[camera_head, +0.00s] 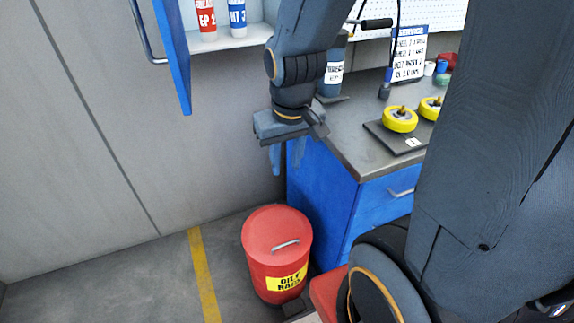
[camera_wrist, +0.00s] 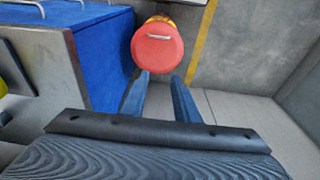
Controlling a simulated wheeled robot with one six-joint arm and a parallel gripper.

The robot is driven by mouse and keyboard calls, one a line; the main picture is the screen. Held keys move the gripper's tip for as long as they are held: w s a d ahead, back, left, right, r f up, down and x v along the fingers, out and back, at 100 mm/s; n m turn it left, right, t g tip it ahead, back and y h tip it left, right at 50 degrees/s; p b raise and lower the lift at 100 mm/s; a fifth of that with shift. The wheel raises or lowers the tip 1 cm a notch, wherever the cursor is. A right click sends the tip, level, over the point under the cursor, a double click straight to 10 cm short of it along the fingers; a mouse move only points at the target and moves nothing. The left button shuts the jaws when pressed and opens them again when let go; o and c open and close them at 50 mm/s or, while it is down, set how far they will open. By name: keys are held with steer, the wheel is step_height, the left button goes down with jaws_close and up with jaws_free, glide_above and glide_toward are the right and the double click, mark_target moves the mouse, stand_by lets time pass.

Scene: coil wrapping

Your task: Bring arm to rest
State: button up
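My gripper (camera_head: 286,165) hangs pointing down in the head view, in front of the left end of the blue workbench (camera_head: 318,195) and above the red bin. Its two fingers are apart with nothing between them. In the wrist view the open fingers (camera_wrist: 161,80) point toward the red lid, with clear space around them. My forearm and wrist are in the upper middle of the head view.
A red oily-rags bin (camera_head: 276,250) stands on the floor by the bench; it also shows in the wrist view (camera_wrist: 157,50). A blue cabinet door (camera_head: 174,55) hangs open at upper left, beside shelf bottles (camera_head: 206,18). Yellow wheels (camera_head: 400,119) sit on a dark plate on the bench.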

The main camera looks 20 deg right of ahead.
steer(key=shift+s+a+f+g, duration=0.15)
steer(key=shift+s, duration=0.4)
steer(key=shift+s+a+f+g, duration=0.15)
steer(key=shift+s, duration=0.35)
steer(key=shift+f+b, duration=0.35)
